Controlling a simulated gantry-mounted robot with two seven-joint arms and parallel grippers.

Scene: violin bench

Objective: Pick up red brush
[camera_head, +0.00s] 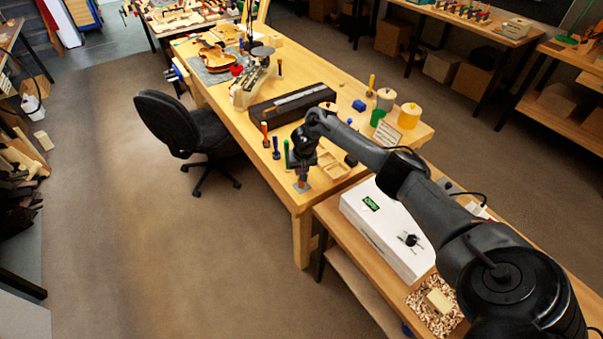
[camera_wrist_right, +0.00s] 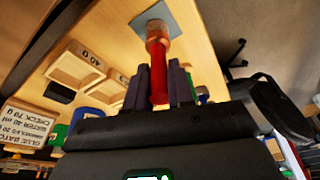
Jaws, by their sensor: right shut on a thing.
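The red brush (camera_wrist_right: 158,78) shows in the right wrist view, with a red handle and a copper-brown end. My right gripper (camera_wrist_right: 157,88) is shut on its handle, with one dark finger on each side. The brown end is over a small grey-blue square (camera_wrist_right: 172,14); I cannot tell whether it touches. In the head view my right gripper (camera_head: 302,172) points down at the near end of the bench, and the brush's brown end (camera_head: 302,183) shows below it. The rest of the brush is hidden there. My left gripper is not in view.
Upright orange (camera_head: 264,133), blue (camera_head: 276,148) and green (camera_head: 287,153) handled tools stand left of the gripper. A wooden divided tray (camera_head: 333,169) is close right. A long black case (camera_head: 292,105), jars (camera_head: 409,115) and a white box (camera_head: 385,228) are nearby.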

